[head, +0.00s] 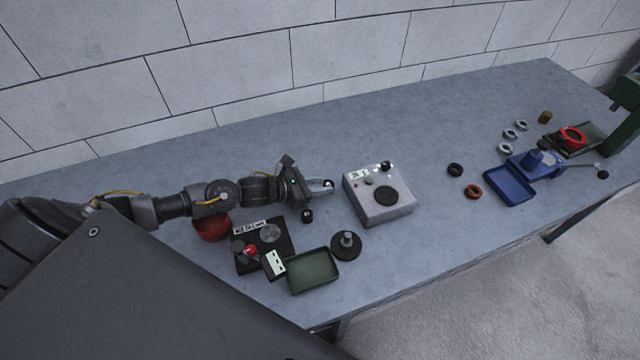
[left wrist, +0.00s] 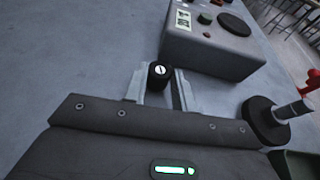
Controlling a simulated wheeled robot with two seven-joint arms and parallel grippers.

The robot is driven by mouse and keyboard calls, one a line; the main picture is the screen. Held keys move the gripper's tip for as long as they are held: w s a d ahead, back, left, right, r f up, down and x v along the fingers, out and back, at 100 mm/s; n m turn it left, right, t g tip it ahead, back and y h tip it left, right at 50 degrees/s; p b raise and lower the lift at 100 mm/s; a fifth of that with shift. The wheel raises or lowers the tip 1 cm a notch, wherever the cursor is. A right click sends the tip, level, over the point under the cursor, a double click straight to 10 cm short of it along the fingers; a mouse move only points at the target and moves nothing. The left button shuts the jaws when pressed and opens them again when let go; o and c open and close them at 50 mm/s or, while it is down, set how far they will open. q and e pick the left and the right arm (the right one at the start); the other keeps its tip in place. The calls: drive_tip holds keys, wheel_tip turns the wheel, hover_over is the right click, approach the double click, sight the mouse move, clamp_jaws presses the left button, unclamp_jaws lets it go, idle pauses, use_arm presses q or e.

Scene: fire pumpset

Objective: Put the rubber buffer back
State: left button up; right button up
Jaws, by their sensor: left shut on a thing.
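A small black cylinder with a pale mark on its end, which looks like the rubber buffer (left wrist: 158,75), sits between the fingertips of my left gripper (head: 325,187). The gripper is shut on it. In the left wrist view the buffer shows between the two metal fingers of my gripper (left wrist: 160,85). In the head view the buffer is a small dark spot (head: 328,183) at the fingertips. The gripper points right, just left of a grey box (head: 383,207) with a black round pad and a small black knob on top. My right gripper is not in view.
A black disc with a metal post (head: 346,246), a green tray (head: 313,272), a black labelled plate (head: 244,258) and a red bowl (head: 211,229) stand near my arm. A blue vise (head: 512,180) and several rings lie right. The bench between box and rings is clear.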

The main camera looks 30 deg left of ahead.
use_arm(q)
drive_tip(key=shift+f, duration=0.2)
drive_tip(key=o, duration=1)
drive_tip(key=shift+r, duration=0.1)
drive_tip(key=shift+r, duration=0.1)
drive_tip(key=shift+r, duration=0.15)
drive_tip(key=v, duration=0.3)
drive_tip(key=b+v, duration=0.1)
drive_tip(key=v, duration=0.3)
drive_tip(key=b+v, duration=0.1)
drive_tip(key=v, duration=0.3)
drive_tip(key=shift+f, duration=0.25)
drive_tip(key=shift+s+a+r, duration=0.35)
drive_tip(key=shift+s, duration=0.05)
